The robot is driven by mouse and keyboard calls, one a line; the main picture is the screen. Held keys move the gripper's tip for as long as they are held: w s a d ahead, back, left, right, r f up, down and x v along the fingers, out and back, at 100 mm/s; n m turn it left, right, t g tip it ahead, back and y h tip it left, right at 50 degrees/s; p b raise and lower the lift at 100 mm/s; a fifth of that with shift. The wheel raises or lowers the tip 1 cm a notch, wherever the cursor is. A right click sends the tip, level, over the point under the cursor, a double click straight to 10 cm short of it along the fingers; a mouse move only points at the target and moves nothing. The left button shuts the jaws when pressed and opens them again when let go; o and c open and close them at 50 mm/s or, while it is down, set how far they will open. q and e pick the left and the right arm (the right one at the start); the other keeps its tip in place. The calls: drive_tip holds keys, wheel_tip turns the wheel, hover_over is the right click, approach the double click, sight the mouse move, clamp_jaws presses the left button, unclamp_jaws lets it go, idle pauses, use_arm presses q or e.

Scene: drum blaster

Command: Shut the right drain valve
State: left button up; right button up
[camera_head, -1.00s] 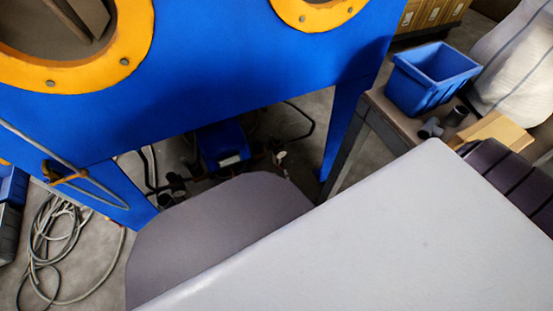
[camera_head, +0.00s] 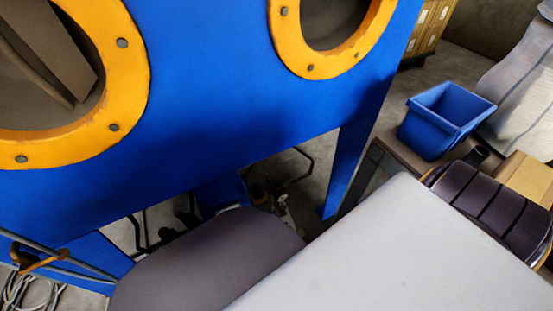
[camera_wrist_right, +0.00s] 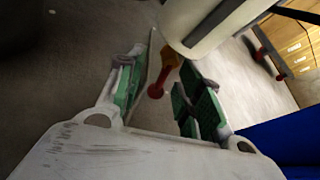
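In the right wrist view my right gripper (camera_wrist_right: 162,75) is open, with green pads on both fingers. A small valve-like fitting with a red handle (camera_wrist_right: 156,90) and an orange body (camera_wrist_right: 171,58) shows between or just beyond the fingertips, below a pale rounded cylinder (camera_wrist_right: 205,25). I see no clear contact, and I cannot tell whether this is the right drain valve. In the head view the large pale and dark shapes in front are mine and hide the area below the blue cabinet. My left gripper is not visible.
The blue cabinet (camera_head: 225,90) with orange-rimmed round openings fills the upper left. Hoses and dark fittings (camera_head: 180,215) sit beneath it. A blue bin (camera_head: 430,135) stands on a bench at right. A second red part (camera_wrist_right: 264,52) shows in the wrist view's background.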

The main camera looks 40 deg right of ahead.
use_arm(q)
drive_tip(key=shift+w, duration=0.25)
use_arm(e)
drive_tip(key=shift+w+d+f, duration=0.1)
drive_tip(key=shift+w, duration=0.1)
clamp_jaws()
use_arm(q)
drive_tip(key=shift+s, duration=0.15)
